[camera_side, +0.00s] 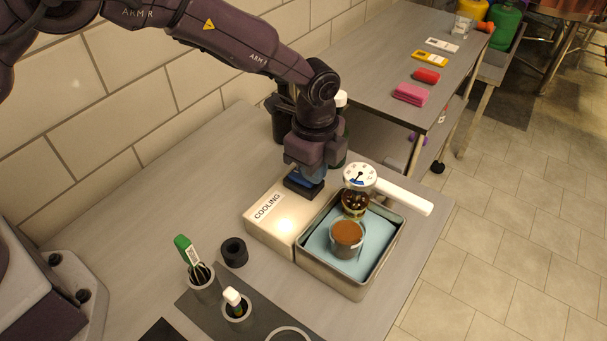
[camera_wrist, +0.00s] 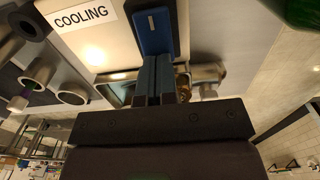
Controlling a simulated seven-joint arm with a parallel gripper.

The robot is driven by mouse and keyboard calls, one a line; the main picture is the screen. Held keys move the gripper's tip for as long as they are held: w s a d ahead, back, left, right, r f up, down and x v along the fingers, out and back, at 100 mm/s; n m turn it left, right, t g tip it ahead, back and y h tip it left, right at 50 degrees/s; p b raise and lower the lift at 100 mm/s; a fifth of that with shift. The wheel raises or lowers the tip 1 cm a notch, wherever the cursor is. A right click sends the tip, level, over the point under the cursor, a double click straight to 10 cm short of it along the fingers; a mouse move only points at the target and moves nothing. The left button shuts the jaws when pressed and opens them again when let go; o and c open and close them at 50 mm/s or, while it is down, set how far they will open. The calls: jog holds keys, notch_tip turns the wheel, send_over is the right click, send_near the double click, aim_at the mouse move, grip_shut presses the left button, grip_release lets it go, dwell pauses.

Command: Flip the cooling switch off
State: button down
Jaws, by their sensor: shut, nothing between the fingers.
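The cooling switch box is a pale box (camera_side: 283,232) with a white COOLING label, on the grey table; the label also shows in the wrist view (camera_wrist: 82,18). The switch is a blue rocker (camera_wrist: 153,32) on a dark base (camera_side: 298,190) at the box's far end. My gripper (camera_wrist: 156,60) is shut and empty, pointing down at the switch. In the wrist view its fingertips overlap the rocker's near edge; I cannot tell whether they touch. In the side view my gripper (camera_side: 308,175) hides most of the rocker, so its tilt is unclear.
Dark bottles stand behind my gripper. A black ring (camera_side: 234,252) and cups with tools are at front left. The left tabletop is clear.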

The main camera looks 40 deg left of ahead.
jog(key=shift+f, duration=0.35)
jog(key=shift+a, duration=0.1)
jog(key=shift+r, duration=3.1)
notch_tip(320, 180, up, 13)
send_over(304, 188)
jog(key=w, duration=0.2)
jog(key=s+a+r+n+t, duration=0.2)
jog(key=s+a+r+n, duration=0.2)
jog(key=s+a+n, duration=0.5)
jog(key=s+a+r+n+t, duration=0.3)
jog(key=s+a+n, duration=0.6)
jog(key=s, duration=0.8)
jog(key=a, duration=0.3)
jog(key=shift+s+r+t, duration=0.3)
jog(key=shift+s+r, duration=0.05)
jog(key=shift+s, duration=0.05)
